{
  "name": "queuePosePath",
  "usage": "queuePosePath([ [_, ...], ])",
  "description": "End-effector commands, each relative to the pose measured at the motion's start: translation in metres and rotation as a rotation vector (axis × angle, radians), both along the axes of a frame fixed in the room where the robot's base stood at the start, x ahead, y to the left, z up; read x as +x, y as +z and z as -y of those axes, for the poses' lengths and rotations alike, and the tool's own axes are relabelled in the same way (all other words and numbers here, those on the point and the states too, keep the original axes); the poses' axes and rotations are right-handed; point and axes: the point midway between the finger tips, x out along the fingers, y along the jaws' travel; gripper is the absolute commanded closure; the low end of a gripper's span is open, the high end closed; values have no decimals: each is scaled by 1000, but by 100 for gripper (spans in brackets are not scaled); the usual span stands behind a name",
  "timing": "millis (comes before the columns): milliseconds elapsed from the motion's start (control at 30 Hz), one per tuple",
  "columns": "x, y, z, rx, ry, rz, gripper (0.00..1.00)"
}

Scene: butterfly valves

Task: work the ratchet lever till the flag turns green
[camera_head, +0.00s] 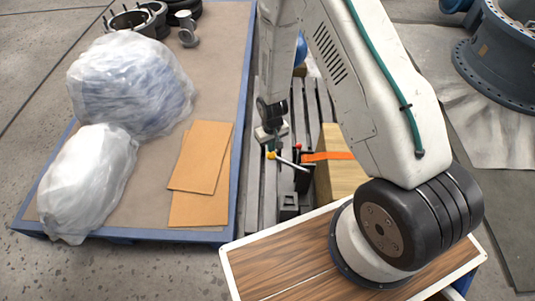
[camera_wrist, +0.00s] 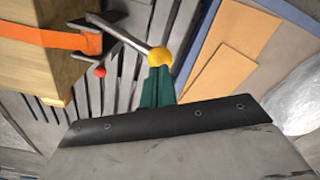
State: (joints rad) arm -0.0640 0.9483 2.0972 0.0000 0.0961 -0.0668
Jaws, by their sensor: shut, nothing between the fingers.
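The ratchet lever (camera_wrist: 119,33) is a thin grey rod with a yellow ball knob (camera_wrist: 160,58) on its end. In the head view the lever (camera_head: 288,162) slants down to the right from its yellow knob (camera_head: 271,155) to a dark bracket. An orange strap (camera_wrist: 45,38) runs from the bracket over a wooden block (camera_wrist: 62,78). A small red ball (camera_wrist: 99,71) shows beside the bracket; I cannot tell whether it is the flag. No green flag shows. My gripper (camera_wrist: 159,74) has green fingers, shut and empty, right at the knob; I cannot tell whether they touch it.
A slatted dark pallet (camera_head: 259,190) lies under the lever and block. To its left, a blue-edged platform (camera_head: 225,62) holds wrapped bundles (camera_head: 128,82), brown cardboard sheets (camera_head: 201,157) and pipe fittings.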

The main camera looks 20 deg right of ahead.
Motion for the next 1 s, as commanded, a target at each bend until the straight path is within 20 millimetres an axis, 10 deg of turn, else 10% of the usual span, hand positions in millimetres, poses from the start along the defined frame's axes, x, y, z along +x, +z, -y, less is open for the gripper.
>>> queuePosePath([
  [1000,-1,-25,0,0,-1,-2,100],
])
